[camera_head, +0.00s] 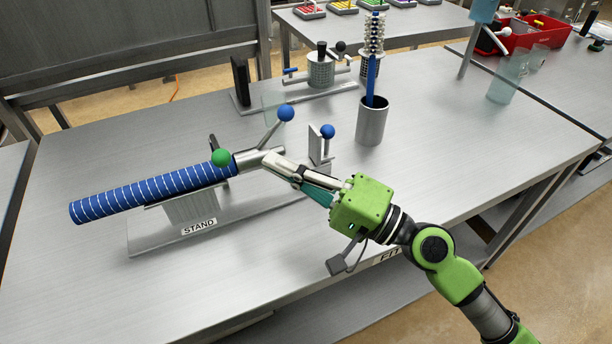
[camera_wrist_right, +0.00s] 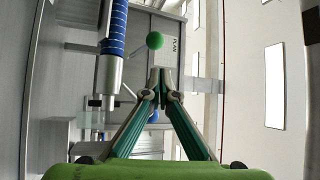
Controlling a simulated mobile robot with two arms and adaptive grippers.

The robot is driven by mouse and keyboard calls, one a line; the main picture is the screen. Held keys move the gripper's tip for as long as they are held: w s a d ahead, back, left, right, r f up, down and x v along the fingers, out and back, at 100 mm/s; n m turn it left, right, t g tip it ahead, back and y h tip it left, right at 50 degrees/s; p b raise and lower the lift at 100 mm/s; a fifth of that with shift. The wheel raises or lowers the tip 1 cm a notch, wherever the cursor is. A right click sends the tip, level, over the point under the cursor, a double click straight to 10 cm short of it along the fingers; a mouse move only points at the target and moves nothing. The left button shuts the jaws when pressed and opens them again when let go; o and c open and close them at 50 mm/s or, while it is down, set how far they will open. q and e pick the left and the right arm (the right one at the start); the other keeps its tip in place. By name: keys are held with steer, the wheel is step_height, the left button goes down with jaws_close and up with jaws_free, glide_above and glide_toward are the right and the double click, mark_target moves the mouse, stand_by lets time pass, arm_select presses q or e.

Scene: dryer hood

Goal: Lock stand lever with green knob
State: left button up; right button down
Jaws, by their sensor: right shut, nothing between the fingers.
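The stand (camera_head: 150,236), labelled STAND, sits on the metal table and carries a blue striped roll (camera_head: 150,193). The green knob (camera_head: 221,158) is at the roll's right end, beside a dark upright piece. It also shows in the right wrist view (camera_wrist_right: 155,41), beyond my fingertips. My right gripper (camera_head: 272,160) is shut and empty, with its fingertips near the metal end piece (camera_head: 250,158) of the roll, to the right of the green knob. Contact with the end piece cannot be told. My left gripper is out of view.
Blue knobs (camera_head: 286,113) and (camera_head: 328,132) stand close to my right gripper. A metal cup (camera_head: 372,122) with a blue-handled brush stands behind. A clamp fixture (camera_head: 320,72) is at the back, and a red bin (camera_head: 528,35) is at far right.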

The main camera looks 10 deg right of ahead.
steer(key=shift+v, duration=2.45)
